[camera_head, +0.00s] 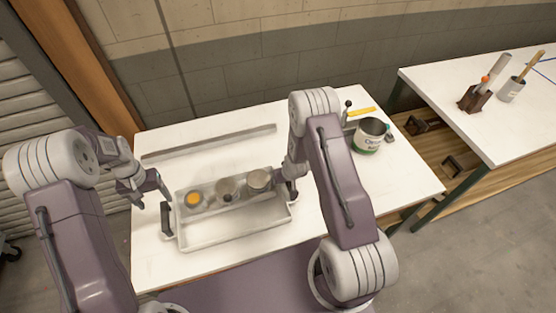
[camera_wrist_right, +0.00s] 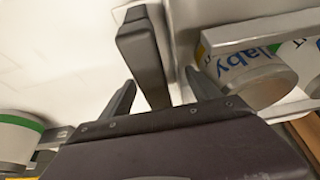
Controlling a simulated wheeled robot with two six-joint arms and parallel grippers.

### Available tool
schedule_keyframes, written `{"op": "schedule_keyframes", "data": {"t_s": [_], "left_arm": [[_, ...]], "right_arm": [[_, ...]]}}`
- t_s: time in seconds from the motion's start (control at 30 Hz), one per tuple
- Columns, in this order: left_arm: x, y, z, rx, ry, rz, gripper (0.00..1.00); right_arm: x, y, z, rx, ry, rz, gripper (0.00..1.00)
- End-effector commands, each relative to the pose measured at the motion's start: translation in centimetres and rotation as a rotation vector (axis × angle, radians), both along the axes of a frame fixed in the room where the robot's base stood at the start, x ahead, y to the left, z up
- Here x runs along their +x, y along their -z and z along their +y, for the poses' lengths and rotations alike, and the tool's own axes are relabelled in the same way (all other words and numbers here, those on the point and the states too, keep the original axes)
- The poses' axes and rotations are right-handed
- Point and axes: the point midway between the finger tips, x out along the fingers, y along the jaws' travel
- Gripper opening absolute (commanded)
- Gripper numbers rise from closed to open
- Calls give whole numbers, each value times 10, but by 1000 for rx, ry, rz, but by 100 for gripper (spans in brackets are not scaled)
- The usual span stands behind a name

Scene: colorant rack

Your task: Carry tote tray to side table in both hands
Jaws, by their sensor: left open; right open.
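The pale tote tray (camera_head: 237,241) lies on the white work table, with several small pots in it, one orange inside (camera_head: 193,200). Its dark left handle (camera_head: 167,219) stands free. My left gripper (camera_head: 149,193) is open and empty, above and just left of that handle, apart from it. My right gripper (camera_head: 289,186) is at the tray's right end; its arm partly hides that end. In the right wrist view the open right gripper (camera_wrist_right: 160,92) has its fingers either side of the tray's dark right handle (camera_wrist_right: 143,55); contact cannot be told.
A second white table (camera_head: 480,120) stands at the right, holding a dark block with a tool (camera_head: 473,98) and a cup (camera_head: 511,90). On the work table (camera_head: 400,200) are a labelled can (camera_head: 369,137) and a long grey bar (camera_head: 210,143) behind the tray.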

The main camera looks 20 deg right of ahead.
Motion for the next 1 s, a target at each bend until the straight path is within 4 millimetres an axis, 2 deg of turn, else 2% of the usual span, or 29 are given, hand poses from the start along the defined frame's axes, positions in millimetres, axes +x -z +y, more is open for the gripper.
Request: {"op": "schedule_keyframes", "data": {"t_s": [0.17,0.4,0.6,0.73,1.0], "left_arm": [[0,0,0,0,0,0,71],[0,0,0,0,0,0,71],[0,0,0,0,0,0,71],[0,0,0,0,0,0,71],[0,0,0,0,0,0,71]], "right_arm": [[-4,-12,0,0,0,-1,71],[-26,-68,1,-1,1,-4,71],[-41,-102,1,0,1,-2,71],[-45,-110,1,0,0,0,71],[-46,-111,1,0,0,1,71]]}}
